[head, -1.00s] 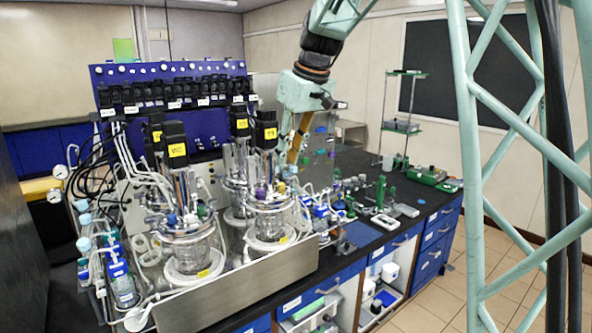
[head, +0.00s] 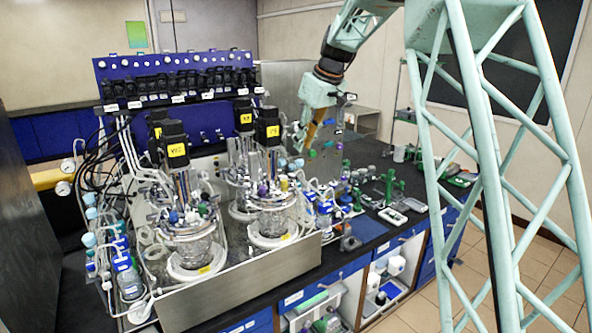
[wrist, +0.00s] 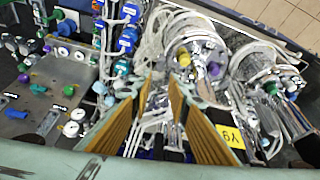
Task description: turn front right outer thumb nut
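A head plate with yellow and purple caps (wrist: 198,60) shows in the wrist view beyond my fingertips. The outer thumb nut is too small to make out among the fittings. My gripper (head: 301,143) hangs behind and to the right of the front right vessel, above the bench. In the wrist view my gripper (wrist: 159,84) has its brown-padded fingers apart, with nothing held between them.
White tubing and blue-and-white fittings (wrist: 126,40) crowd the space beside the vessels. A metal panel with gauges and knobs (wrist: 55,85) stands at the left of the wrist view. The black motor with a yellow label (head: 267,127) rises close to my gripper. Small bench items (head: 393,215) lie to the right.

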